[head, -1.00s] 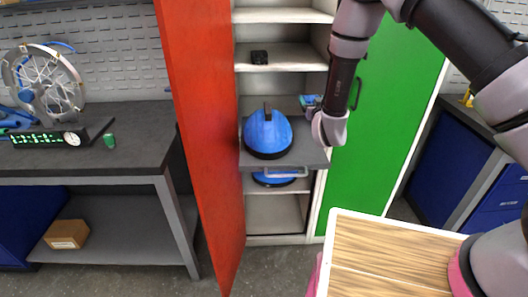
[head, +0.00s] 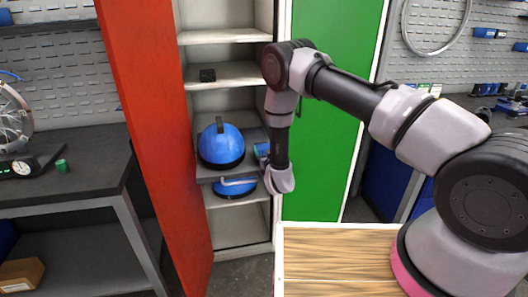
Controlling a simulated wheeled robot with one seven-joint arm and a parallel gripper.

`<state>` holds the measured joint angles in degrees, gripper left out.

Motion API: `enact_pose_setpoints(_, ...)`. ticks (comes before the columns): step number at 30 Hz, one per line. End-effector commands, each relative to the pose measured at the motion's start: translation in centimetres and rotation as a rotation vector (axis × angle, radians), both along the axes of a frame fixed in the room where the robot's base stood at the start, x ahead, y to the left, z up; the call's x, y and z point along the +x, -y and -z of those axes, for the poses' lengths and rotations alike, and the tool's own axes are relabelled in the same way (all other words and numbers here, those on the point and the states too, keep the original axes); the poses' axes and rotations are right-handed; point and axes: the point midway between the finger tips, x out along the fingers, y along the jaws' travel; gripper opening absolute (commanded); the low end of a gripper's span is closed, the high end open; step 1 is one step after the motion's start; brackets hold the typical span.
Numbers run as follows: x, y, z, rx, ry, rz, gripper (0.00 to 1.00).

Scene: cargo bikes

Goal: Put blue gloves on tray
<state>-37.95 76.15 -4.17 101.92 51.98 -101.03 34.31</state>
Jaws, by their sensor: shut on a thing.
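My gripper (head: 272,168) is in front of the right side of the open cabinet, at the height of the pull-out shelf. Its fingers are mostly hidden behind its own pale housing. A small part of the blue gloves (head: 261,150) shows at the gripper's left side, and the gripper is shut on them. The wood-grain tray (head: 340,228) with a white rim is low at the front, to the right of the cabinet and below my arm. The part of it in view is bare.
The red door (head: 150,130) stands open at left; the green door (head: 335,110) is at right. A dark workbench (head: 70,175) is at far left.

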Motion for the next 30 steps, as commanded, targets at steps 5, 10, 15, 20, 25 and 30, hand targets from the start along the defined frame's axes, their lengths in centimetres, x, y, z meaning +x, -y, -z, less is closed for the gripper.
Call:
enact_pose_setpoints(5,0.0,0.0,0.8,0.0,0.001,0.0,0.24)
enact_pose_setpoints(10,0.0,0.0,0.9,0.0,0.001,0.0,0.24)
enact_pose_setpoints(15,0.0,0.0,1.1,0.0,0.0,0.001,1.0)
enact_pose_setpoints(20,0.0,0.0,1.1,0.0,0.0,0.001,1.0)
enact_pose_setpoints(25,-0.2,0.1,0.8,0.0,-0.001,0.0,1.0)
enact_pose_setpoints(30,-2.9,0.8,0.7,-0.003,-0.002,0.001,1.0)
